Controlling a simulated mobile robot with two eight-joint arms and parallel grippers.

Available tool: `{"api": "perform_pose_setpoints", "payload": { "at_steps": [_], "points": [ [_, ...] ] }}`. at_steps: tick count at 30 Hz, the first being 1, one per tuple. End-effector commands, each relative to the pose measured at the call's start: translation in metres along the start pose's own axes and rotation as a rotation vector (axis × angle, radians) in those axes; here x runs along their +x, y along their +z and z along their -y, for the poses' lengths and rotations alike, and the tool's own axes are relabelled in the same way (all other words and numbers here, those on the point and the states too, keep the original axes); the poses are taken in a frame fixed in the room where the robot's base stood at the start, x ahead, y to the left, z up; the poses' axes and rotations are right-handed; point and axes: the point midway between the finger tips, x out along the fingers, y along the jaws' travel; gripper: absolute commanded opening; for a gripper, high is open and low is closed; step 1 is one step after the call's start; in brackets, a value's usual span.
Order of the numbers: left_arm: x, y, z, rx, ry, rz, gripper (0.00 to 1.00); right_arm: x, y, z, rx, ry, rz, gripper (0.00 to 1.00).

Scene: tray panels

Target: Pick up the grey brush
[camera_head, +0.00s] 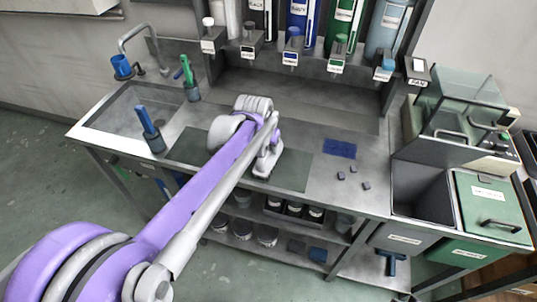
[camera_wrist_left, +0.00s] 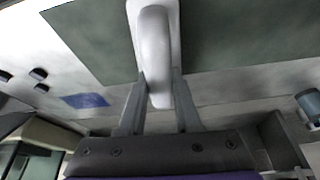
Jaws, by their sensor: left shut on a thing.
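The grey brush (camera_head: 262,170) is a pale grey, long piece with a raised rounded handle. It is over the dark green mat (camera_head: 293,172) on the steel counter; I cannot tell whether it still touches the mat. My left gripper (camera_head: 271,147) reaches it from above and is shut on its handle. In the left wrist view the handle of the brush (camera_wrist_left: 155,52) sits between the two fingers of the gripper (camera_wrist_left: 160,82). The wrist partly hides the brush in the head view. My right gripper is in neither view.
A blue cloth (camera_head: 340,148) and several small dark cubes (camera_head: 353,169) lie to the right. Bottles (camera_head: 343,25) line the back; bins (camera_head: 488,205) are at right.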

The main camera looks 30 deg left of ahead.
Motion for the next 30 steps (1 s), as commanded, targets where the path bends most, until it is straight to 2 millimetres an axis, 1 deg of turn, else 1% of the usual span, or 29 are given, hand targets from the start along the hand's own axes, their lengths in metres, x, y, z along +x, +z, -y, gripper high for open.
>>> {"api": "perform_pose_setpoints", "payload": {
  "at_steps": [11,14,21,24,27,30],
  "points": [
    [-0.003,-0.001,0.0,0.0,0.0,0.0,0.0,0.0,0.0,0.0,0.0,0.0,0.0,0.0],
    [-0.013,-0.006,0.0,0.0,0.0,-0.001,0.0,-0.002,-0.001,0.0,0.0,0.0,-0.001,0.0],
    [-0.059,-0.025,0.0,-0.001,0.0,0.0,0.0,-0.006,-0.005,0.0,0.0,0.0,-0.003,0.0],
    [-0.075,-0.031,0.0,-0.001,0.0,0.0,0.0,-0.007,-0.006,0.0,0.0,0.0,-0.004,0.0],
    [-0.086,-0.035,0.0,-0.001,0.0,0.0,0.0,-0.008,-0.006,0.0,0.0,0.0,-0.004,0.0],
    [-0.091,-0.038,0.0,0.0,0.0,0.0,0.0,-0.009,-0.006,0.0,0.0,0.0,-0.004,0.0]
  ]
}}
